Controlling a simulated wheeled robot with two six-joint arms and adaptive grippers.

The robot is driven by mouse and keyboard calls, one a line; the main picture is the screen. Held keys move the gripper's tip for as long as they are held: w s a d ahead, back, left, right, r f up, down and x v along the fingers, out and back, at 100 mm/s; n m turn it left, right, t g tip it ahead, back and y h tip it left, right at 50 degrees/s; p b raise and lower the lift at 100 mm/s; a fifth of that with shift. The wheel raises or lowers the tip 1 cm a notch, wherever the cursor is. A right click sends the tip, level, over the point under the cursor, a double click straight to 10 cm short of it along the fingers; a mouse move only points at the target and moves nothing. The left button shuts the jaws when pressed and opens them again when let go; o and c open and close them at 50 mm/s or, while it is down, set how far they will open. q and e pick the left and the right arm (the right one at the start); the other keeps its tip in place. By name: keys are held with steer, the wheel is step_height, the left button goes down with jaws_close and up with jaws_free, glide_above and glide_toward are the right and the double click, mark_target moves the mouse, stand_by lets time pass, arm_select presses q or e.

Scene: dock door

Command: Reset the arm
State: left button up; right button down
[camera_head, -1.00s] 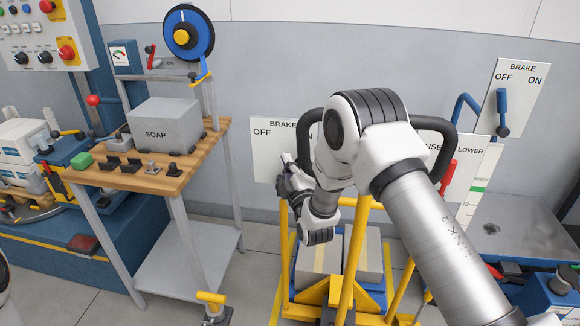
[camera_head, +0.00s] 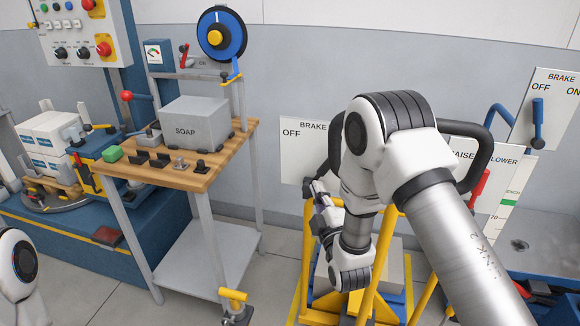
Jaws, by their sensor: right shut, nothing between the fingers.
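My right arm reaches in from the lower right and bends over the yellow lift frame (camera_head: 310,255). My right gripper (camera_head: 312,187) is at the end of that arm, in front of the wall and just below the left brake panel (camera_head: 303,152). It is shut and holds nothing. The arm hides part of the black handle (camera_head: 484,155) and the lift behind it. A part of my left arm shows at the lower left edge, but its gripper is out of view.
A control box (camera_head: 72,30) hangs at upper left. A second brake panel (camera_head: 550,105) with a blue lever is at right. Floor left of the lift is partly free.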

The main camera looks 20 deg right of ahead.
steer(key=s+f+m+g+y+p, duration=0.1)
steer(key=s+f+g+p, duration=0.1)
steer(key=s+f+g, duration=0.65)
steer(key=s+f+m+g+p, duration=0.15)
steer(key=s+f, duration=0.45)
steer(key=f, duration=0.7)
steer(key=s+f+m+g, duration=0.2)
steer(key=s+m+g, duration=0.1)
steer(key=s, duration=0.4)
steer(key=s+a+f+m+g+y, duration=0.1)
steer(key=s+f+m+g, duration=0.1)
steer(key=s+m+g, duration=0.2)
steer(key=s+a+f+m+g, duration=0.1)
steer(key=s+f+m+g, duration=0.2)
steer(key=s, duration=0.8)
steer(key=shift+a+g, duration=0.2)
steer(key=shift+g, duration=0.1)
